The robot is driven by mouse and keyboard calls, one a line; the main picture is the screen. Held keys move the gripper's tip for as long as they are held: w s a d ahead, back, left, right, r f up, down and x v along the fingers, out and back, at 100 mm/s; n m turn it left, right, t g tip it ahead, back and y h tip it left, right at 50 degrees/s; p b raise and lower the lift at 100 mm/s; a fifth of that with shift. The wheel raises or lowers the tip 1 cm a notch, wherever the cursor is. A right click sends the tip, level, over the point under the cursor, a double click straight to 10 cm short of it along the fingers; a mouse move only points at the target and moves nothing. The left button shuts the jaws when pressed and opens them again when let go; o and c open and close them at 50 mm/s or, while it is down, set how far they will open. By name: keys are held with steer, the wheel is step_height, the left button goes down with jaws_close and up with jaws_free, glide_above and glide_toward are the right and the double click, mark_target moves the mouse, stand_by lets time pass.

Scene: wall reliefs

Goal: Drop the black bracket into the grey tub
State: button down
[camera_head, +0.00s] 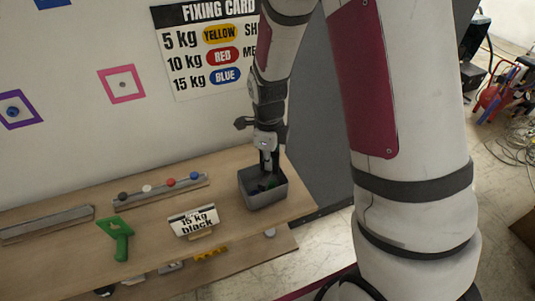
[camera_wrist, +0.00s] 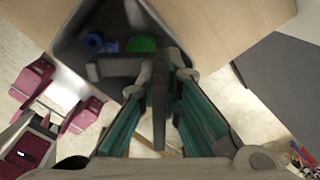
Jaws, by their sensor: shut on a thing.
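The grey tub (camera_head: 265,200) stands at the right end of the wooden table. My gripper (camera_head: 268,168) points down over the tub's opening. In the wrist view my gripper (camera_wrist: 172,88) is shut on the black bracket (camera_wrist: 158,110), a dark bar between the fingers. A side piece that seems part of it reaches left across the tub's opening. The tub (camera_wrist: 70,55) fills the upper left of the wrist view. The bracket is mostly hidden in the head view, and I cannot tell whether it touches the tub.
A blue ring (camera_wrist: 93,41) and a green piece (camera_wrist: 141,44) lie inside the tub. Left of it stand a "15 kg black" card (camera_head: 194,221), a rail with coloured knobs (camera_head: 160,188), a green tool (camera_head: 118,238) and a grey rail (camera_head: 45,224). The wall is behind.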

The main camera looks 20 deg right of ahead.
steer(key=shift+f, duration=0.1)
steer(key=c, duration=1.7)
jaws_free()
steer(key=r, duration=1.2)
steer(key=shift+s+a, duration=0.2)
steer(key=shift+s, duration=0.15)
